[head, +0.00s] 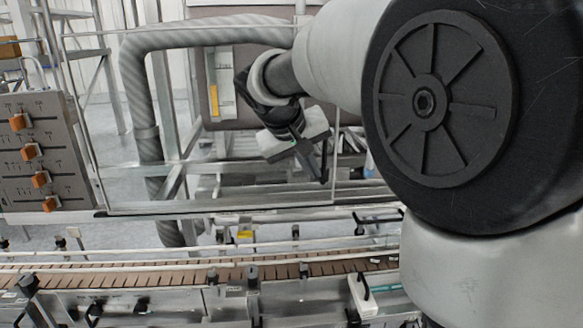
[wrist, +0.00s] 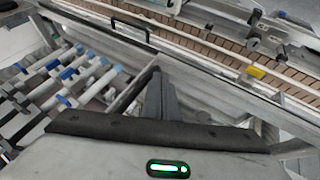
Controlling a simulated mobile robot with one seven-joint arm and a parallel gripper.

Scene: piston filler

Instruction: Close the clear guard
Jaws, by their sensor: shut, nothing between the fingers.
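The clear guard (head: 215,208) is a see-through panel with thin pale edges in the head view. It stands behind the conveyor, between the control box and my arm. Its right edge runs down close to my gripper (head: 323,176). My gripper is shut and empty, pointing down beside that edge; I cannot tell whether it touches the panel. In the wrist view, my closed fingers (wrist: 158,88) point toward a metal rail. A black handle (wrist: 130,28) stands on the rail beyond them, and it also shows in the head view (head: 366,220). The guard is hard to make out in the wrist view.
A conveyor (head: 170,273) with brown slats crosses the front. A grey control box (head: 42,150) with orange knobs stands at left. A thick grey hose (head: 137,100) bends behind the panel. Blue-and-white machine parts (wrist: 70,75) lie left of my fingers in the wrist view.

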